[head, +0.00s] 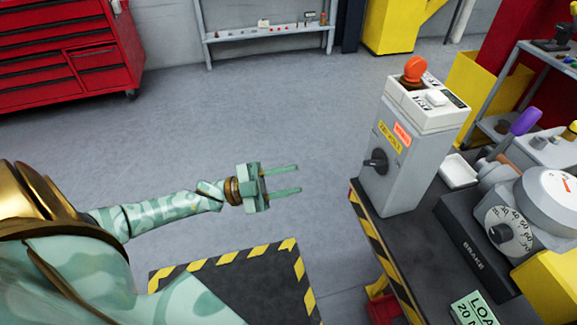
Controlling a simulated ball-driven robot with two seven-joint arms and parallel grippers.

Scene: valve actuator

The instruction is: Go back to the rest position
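My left gripper (284,180) is in the middle of the head view, at the end of my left arm, which comes in from the left. Its two fingers point right and stand apart with nothing between them. It is over bare floor, clear of the grey control box (405,160) to its right. My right gripper is not in view.
The control box carries an orange-red knob (415,69) and a black side knob (375,162). To its right are a round gauge (556,197) and a brake unit (473,258). A red tool cabinet (62,50) stands back left. Grey floor (230,110) is clear.

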